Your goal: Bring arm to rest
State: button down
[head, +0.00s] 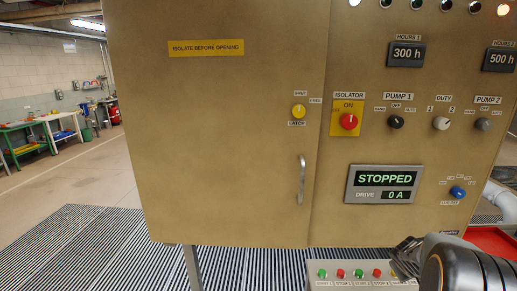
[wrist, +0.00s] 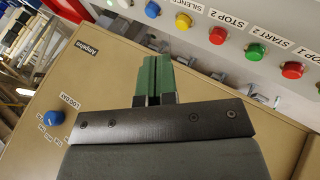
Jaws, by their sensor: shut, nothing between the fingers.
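My gripper (wrist: 157,80) shows in the wrist view with its two green fingers side by side and nothing between them. It points toward the gap by the push-button panel (wrist: 300,100). In the head view part of my arm is at the lower right, in front of the cabinet's lower edge; the fingertips are hard to make out there. The tan control cabinet (head: 215,130) fills most of the head view. Its display (head: 384,184) reads STOPPED, drive 0 A. The red isolator knob (head: 349,121) sits on a yellow plate marked ON.
The button panel in the head view (head: 345,284) stands low in front of the cabinet, close to my arm. A door handle (head: 301,180) sticks out from the cabinet. A blue selector knob (head: 458,193) is above my arm. Open floor (head: 60,190) lies at the left.

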jog(key=s+a+r+y, duration=0.2)
jog(key=s+a+r, duration=0.1)
jog(key=a, duration=0.6)
jog(key=s+a+r+m+y, duration=0.1)
jog(key=s+a+r+y, duration=0.1)
jog(key=s+a, duration=0.4)
jog(key=s+a+r+y, duration=0.2)
jog(key=s+a+r, duration=0.2)
jog(key=a, duration=0.9)
jog(key=shift+s+a+r+m, duration=0.2)
jog(key=shift+s+a+m, duration=0.1)
jog(key=shift+s, duration=0.45)
